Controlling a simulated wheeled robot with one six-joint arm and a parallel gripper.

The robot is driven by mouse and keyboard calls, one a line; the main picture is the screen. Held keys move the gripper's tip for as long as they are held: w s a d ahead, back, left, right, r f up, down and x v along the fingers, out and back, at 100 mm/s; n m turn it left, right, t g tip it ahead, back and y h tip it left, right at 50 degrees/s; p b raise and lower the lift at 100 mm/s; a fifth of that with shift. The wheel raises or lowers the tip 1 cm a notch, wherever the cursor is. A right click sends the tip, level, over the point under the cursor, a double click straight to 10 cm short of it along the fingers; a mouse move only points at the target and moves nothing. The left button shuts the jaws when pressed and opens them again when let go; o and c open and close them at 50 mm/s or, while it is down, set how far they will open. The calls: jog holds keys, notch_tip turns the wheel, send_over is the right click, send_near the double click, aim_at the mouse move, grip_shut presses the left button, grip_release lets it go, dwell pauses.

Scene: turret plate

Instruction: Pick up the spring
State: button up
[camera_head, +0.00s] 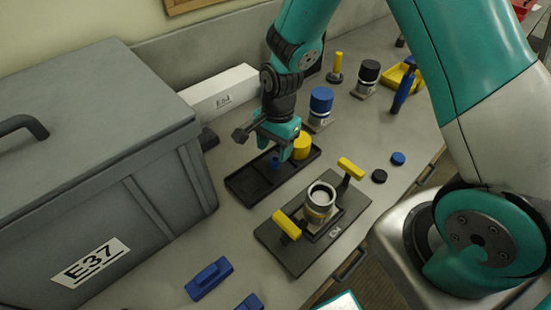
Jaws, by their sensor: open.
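My gripper (277,143) is open and points down over the black tray (246,184), behind the plate in the middle of the bench. A small dark blue piece (275,163) shows in the tray just below the fingers. I cannot tell whether it is the spring, nor whether the fingers touch it. No coil shape shows clearly. A yellow cylinder (302,146) stands in the tray just right of my gripper and is partly hidden by it.
A black plate (278,246) with yellow handles and a metal ring (321,196) lies in front of the tray. A large grey case (120,150) fills the left. Blue (321,100) and black (369,70) capped cylinders stand behind. Small caps (398,158) lie at right.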

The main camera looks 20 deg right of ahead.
aim_at(275, 158)
jog(key=shift+s+f+p, duration=0.15)
jog(key=shift+f+p, duration=0.15)
jog(key=shift+f, duration=0.75)
jog(key=shift+s+f+p, duration=0.15)
jog(key=shift+f+p, duration=0.15)
jog(key=shift+f, duration=0.7)
jog(key=shift+c, duration=0.3)
jog(key=c, duration=0.9)
jog(key=shift+c, duration=0.2)
jog(key=shift+r, duration=0.15)
